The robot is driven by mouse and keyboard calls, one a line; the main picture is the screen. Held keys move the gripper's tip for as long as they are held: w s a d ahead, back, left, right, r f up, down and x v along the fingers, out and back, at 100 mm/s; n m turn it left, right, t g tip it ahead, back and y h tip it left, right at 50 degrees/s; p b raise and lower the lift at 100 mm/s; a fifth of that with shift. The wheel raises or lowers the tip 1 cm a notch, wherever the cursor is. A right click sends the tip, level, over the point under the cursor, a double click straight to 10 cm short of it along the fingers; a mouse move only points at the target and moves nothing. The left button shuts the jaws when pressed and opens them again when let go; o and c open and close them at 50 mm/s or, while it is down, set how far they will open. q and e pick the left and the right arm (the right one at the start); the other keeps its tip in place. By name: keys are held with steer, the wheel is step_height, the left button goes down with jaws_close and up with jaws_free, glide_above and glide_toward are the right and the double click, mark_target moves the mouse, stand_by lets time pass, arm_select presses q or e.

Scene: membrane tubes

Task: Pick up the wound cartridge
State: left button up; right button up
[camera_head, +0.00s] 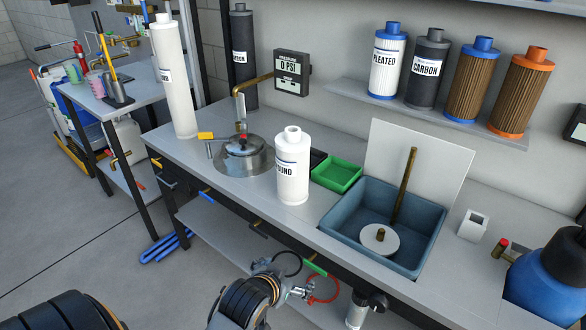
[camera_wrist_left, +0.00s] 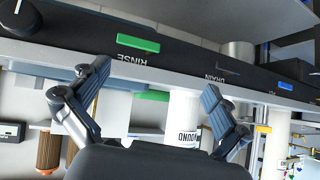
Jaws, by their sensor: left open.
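The short white wound cartridge (camera_head: 292,172) stands upright on the counter, right of a round metal fixture. Its label is partly turned away, showing "OUND". A taller white cartridge (camera_head: 174,80) with a similar label stands at the counter's left end. My left gripper (camera_head: 292,290) is low in front of the counter, apart from both. In the left wrist view, which is upside down, my left gripper (camera_wrist_left: 155,85) has its fingers spread with nothing held. The short wound cartridge (camera_wrist_left: 184,108) shows beyond the counter edge between the fingers. My right gripper is not in view.
The metal fixture (camera_head: 244,158) has a brass pipe above it. A green tray (camera_head: 337,174) and a blue basin (camera_head: 428,255) with a brass rod lie to the right. Several other cartridges stand on the wall shelf (camera_head: 440,122). The counter's front edge lies between gripper and cartridge.

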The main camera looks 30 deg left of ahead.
mark_target(289, 163)
arm_select(q)
steer(key=w+a+r+n+t+y, duration=0.1)
steer(key=w+a+r+t, duration=0.1)
steer(key=w+a+r, duration=0.2)
steer(key=w+a+r+n+t+y, duration=0.1)
steer(key=w+a+r+t, duration=0.1)
steer(key=w+a+r, duration=0.3)
steer(key=w+a+r+n+t+y, duration=0.1)
steer(key=w+a+r+t+y, duration=0.1)
steer(key=w, duration=0.9)
steer(key=shift+w+a+r+t, duration=0.1)
steer(key=shift+a+r+t, duration=0.2)
steer(key=shift+a+r, duration=0.4)
steer(key=shift+w+a+r+t, duration=0.1)
steer(key=shift+a+r+t, duration=0.2)
steer(key=shift+a+r, duration=0.35)
steer(key=x, duration=0.2)
steer(key=p+x, duration=0.1)
steer(key=x, duration=0.2)
steer(key=shift+w+a+r, duration=0.1)
steer(key=shift+w+r, duration=0.1)
steer(key=shift+w, duration=0.1)
steer(key=c, duration=1.4)
steer(key=shift+r, duration=0.1)
steer(key=shift+c, duration=0.5)
steer(key=shift+r, duration=0.1)
